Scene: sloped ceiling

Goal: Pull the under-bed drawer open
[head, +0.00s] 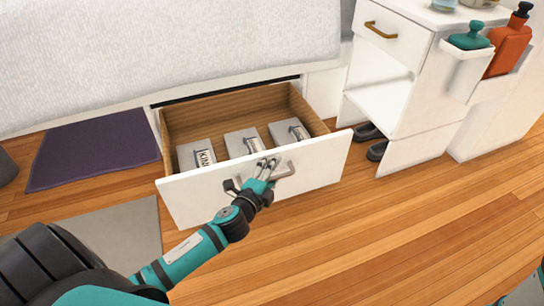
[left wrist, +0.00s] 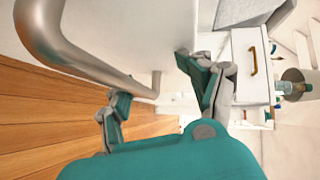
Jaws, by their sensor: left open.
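The under-bed drawer (head: 257,176) stands pulled out from below the bed, with a white front and wooden inner walls. Its silver bar handle (head: 286,171) is on the front; the handle also shows large in the left wrist view (left wrist: 85,62). My left gripper (head: 267,168) is open at the handle. In the left wrist view its fingers (left wrist: 160,95) are spread, with the handle's far end showing between them; I cannot tell whether they touch it. Three grey boxes (head: 244,142) lie inside the drawer. My right gripper is not in view.
A purple mat (head: 95,150) and a grey mat (head: 125,232) lie at the left. The wooden floor (head: 400,235) at front right is mostly clear.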

